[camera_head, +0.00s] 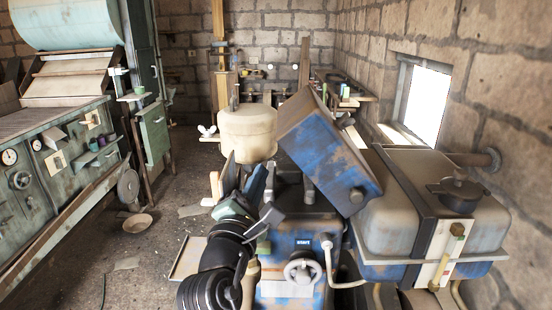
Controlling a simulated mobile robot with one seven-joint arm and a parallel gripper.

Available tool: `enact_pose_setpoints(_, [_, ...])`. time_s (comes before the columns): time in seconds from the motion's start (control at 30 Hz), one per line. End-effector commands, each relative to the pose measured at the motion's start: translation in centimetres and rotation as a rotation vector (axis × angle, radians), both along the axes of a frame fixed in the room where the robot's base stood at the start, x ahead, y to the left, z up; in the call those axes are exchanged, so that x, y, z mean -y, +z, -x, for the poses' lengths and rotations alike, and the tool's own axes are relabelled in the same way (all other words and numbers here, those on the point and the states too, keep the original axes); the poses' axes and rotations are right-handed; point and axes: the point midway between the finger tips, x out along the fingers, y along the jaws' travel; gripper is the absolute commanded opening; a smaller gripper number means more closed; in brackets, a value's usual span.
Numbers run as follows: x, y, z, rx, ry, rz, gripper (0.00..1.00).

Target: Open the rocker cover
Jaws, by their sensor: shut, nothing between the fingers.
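The rocker cover (328,148) is a worn blue metal box with rusty, chipped edges. It is tilted up at an angle, its right end lower, above the blue engine body (300,232). My dark, ringed arm rises from the bottom of the view on the left of the engine. My gripper (270,216) is at the engine's left front, below and left of the cover and apart from it. It looks shut and empty, though its fingertips are small and partly hard to make out. The cover's hinge and underside are mostly hidden.
A handwheel (302,271) and a bent pale lever stand at the engine's front. A green control bench (55,165) lines the left.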

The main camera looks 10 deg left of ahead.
Motion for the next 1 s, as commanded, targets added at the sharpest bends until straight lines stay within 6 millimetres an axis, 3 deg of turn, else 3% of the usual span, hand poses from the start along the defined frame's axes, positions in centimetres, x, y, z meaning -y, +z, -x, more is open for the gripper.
enact_pose_setpoints(0.1, [1.4, 1.6, -0.7, 0.0, -0.004, -0.003, 0.0])
enact_pose_setpoints(0.3, [2.7, 2.6, -0.9, 0.001, 0.0, -0.002, 0.0])
enact_pose_setpoints(0.77, [3.1, 2.7, -1.0, -0.001, 0.0, -0.004, 0.0])
enact_pose_setpoints(1.0, [4.6, 4.6, -1.3, -0.018, -0.002, -0.093, 0.0])
